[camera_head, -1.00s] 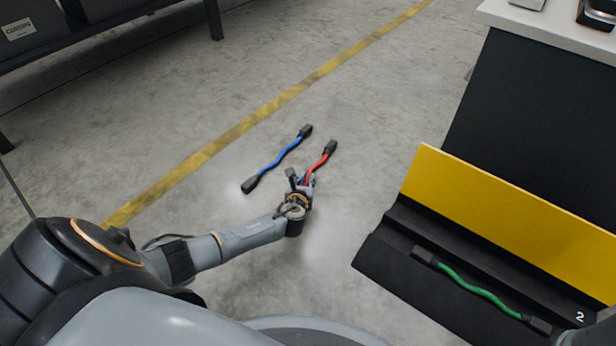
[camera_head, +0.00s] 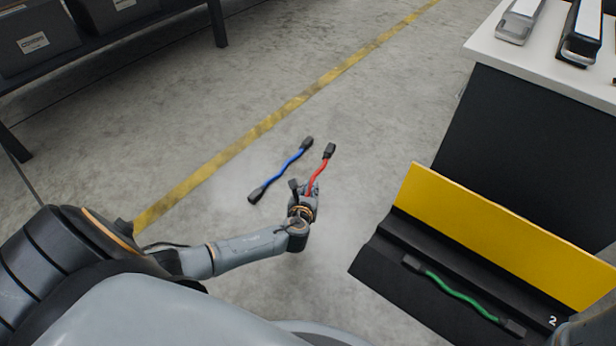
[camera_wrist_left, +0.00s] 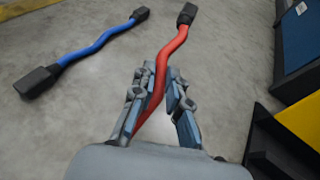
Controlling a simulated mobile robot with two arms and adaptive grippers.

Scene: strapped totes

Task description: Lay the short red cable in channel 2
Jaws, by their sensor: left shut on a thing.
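The red cable (camera_head: 318,170) has a black end plug and runs into my left gripper (camera_head: 302,196). In the left wrist view the red cable (camera_wrist_left: 168,68) passes between the two fingers (camera_wrist_left: 158,100), which are shut on it. Its other end is hidden behind the gripper. I cannot tell whether it touches the floor. The black channel block (camera_head: 392,268), with a yellow back panel (camera_head: 490,236), is at the lower right. A white "2" marks its right end. A green cable (camera_head: 455,289) lies along this block. My right gripper is out of view.
A blue cable (camera_head: 283,171) with black plugs lies on the floor left of the red one. A white-topped dark bench (camera_head: 535,110) stands at the upper right, a shelf with bins (camera_head: 40,45) at the upper left. Clear floor lies between gripper and block.

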